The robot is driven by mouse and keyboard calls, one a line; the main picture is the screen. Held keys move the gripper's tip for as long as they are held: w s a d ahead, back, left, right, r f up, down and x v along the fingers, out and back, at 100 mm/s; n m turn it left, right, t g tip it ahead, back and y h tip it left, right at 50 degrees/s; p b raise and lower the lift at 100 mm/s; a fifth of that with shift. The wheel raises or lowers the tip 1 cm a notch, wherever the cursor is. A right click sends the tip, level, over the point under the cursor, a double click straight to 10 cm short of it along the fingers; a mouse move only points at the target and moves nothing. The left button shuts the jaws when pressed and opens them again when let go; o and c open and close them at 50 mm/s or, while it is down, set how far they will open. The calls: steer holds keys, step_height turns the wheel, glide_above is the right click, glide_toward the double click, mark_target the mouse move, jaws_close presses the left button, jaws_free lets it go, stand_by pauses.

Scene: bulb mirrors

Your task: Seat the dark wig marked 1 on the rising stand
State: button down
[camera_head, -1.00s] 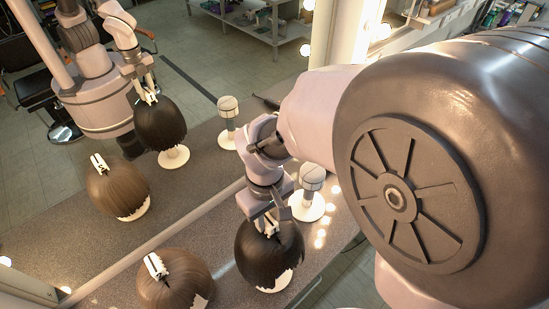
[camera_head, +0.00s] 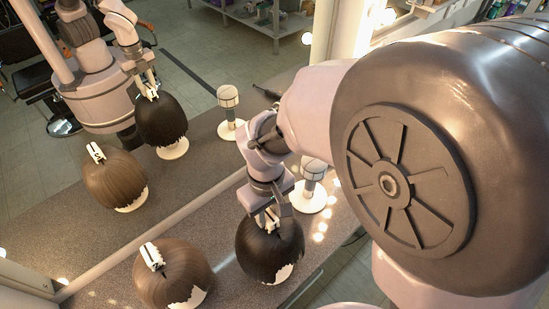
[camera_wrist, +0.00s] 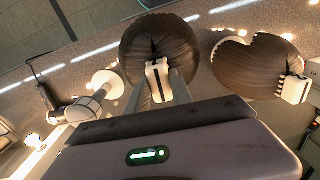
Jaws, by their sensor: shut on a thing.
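The dark wig (camera_head: 268,252) sits upright over a white base on the counter, in the lower middle of the head view; it also shows in the wrist view (camera_wrist: 150,42). A white clip tag (camera_wrist: 157,78) with a dark bar is on its crown. My gripper (camera_head: 270,216) is above the wig, shut on this tag, with a finger on either side in the wrist view (camera_wrist: 160,88). The stand (camera_head: 313,172), a pale-topped grey post on a round white foot, is behind and right of the wig, partly hidden by my arm; the wrist view shows it at left (camera_wrist: 88,107).
A brown wig (camera_head: 165,280) with its own white tag stands left of the dark wig, close by. A mirror behind the counter reflects the wigs, stand and my arm. A dark hair dryer (camera_wrist: 48,104) lies beyond the stand. Bare counter (camera_head: 225,285) shows between the wigs.

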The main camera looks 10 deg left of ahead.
steer(key=shift+f+b, duration=0.95)
steer(key=shift+f, duration=0.3)
steer(key=c, duration=1.1)
jaws_free()
steer(key=shift+o, duration=0.2)
steer(key=shift+r, duration=0.15)
step_height(320, 180, up, 7)
steer(key=p, duration=0.6)
